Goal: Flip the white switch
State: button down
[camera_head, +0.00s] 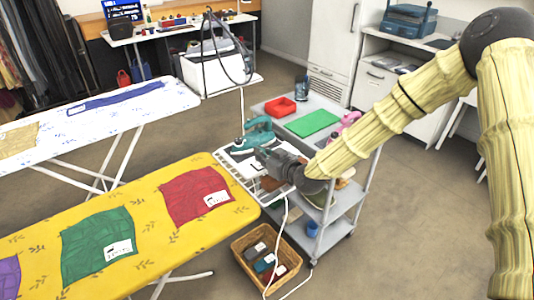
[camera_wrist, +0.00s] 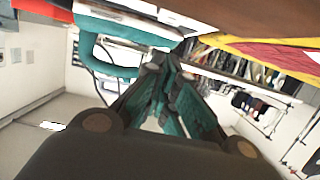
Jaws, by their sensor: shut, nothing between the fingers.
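My gripper (camera_head: 262,155) is over the near left end of the grey cart, just in front of the teal iron (camera_head: 259,137). Its fingers are shut with nothing between them; they come together in the wrist view (camera_wrist: 168,68). The iron's teal handle (camera_wrist: 112,68) shows upside down to the left of the fingers there, and I cannot tell whether they touch it. A small white piece with dark marks lies by the fingertips in the head view, partly hidden by my gripper. I cannot make out a white switch for certain in either view.
A yellow ironing board (camera_head: 150,215) with folded cloths stands close on the left. A wicker basket (camera_head: 243,242) and a white cord are below; open floor is at right.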

aim_at(258, 165)
jog(key=shift+f, duration=1.35)
jog(key=shift+f, duration=0.15)
